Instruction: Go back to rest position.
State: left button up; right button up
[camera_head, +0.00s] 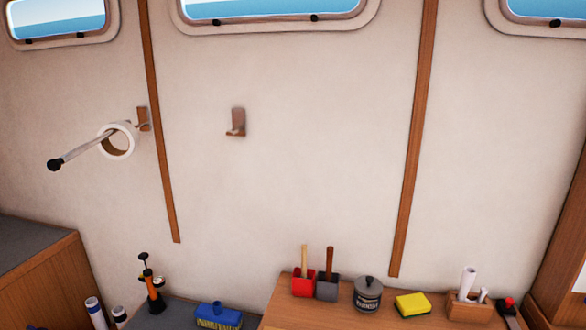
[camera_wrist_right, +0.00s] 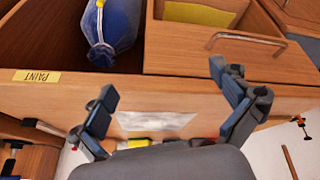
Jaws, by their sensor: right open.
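My right gripper (camera_wrist_right: 163,84) shows in the right wrist view, with its two dark grey fingers spread wide apart and nothing between them. Behind it is wooden furniture (camera_wrist_right: 170,92) with a yellow label (camera_wrist_right: 36,76) reading PAINT. The head view shows neither of my grippers. My left gripper is in no view.
In the head view, a wooden counter (camera_head: 330,315) along the wall bears a red holder (camera_head: 303,283), a grey tin (camera_head: 367,294) and a yellow sponge (camera_head: 412,304). A rod with a white ring (camera_head: 116,141) juts from the wall. A wall hook (camera_head: 237,122) is empty.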

jog(key=s+a+f+g+b, duration=0.1)
jog(key=s+f+b, duration=0.15)
jog(key=f, duration=1.35)
jog(key=s+f+g+b, duration=0.2)
jog(key=f+b, duration=0.1)
jog(key=f, duration=1.4)
jog(key=s+d+f+b, duration=0.2)
jog(key=s+f+b, duration=0.2)
jog(key=s+f, duration=1.2)
notch_tip(320, 180, down, 4)
jog(key=shift+s+d+f+g, duration=0.1)
jog(key=shift+s+d+g, duration=0.2)
jog(key=shift+d+g, duration=0.1)
